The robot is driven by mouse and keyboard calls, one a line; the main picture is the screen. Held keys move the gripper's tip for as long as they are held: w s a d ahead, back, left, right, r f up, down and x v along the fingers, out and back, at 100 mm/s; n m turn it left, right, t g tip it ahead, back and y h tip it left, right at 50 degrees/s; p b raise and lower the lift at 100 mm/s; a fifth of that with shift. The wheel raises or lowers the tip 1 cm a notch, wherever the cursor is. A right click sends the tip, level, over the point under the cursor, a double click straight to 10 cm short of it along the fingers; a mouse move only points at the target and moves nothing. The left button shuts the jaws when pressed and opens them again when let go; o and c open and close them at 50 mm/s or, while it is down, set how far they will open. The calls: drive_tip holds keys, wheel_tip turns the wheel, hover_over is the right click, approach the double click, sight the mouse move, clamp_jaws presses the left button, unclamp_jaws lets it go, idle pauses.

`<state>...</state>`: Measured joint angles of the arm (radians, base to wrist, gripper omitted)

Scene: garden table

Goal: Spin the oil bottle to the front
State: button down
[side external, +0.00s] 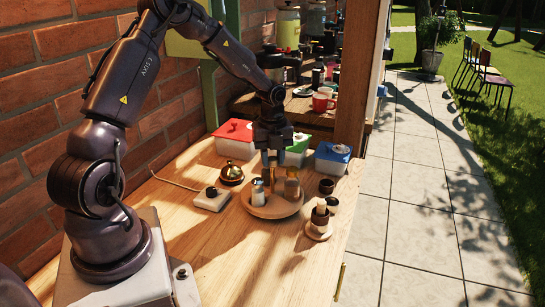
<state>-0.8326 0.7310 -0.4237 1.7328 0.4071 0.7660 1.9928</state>
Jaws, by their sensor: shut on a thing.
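A round wooden tray (252,209) stands on the wooden table and holds a small group of bottles and shakers. My gripper (273,160) points straight down over the tray, its fingers closed around the top of a slim bottle, which looks like the oil bottle (272,180). The bottle stands upright at the back middle of the tray. Its neck is hidden by the fingers, and its label or facing is too small to tell. A pale shaker with a metal top (257,192) stands just left of it. A brown container (292,187) stands just right of it.
Lidded boxes in red (234,130), green (297,149) and blue (332,158) stand behind the tray. The front table area is clear.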

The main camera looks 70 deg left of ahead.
drive_tip(key=shift+r+m, duration=0.1)
drive_tip(key=shift+m, duration=0.6)
drive_tip(key=c, duration=0.8)
unclamp_jaws()
wheel_tip(320, 180, up, 13)
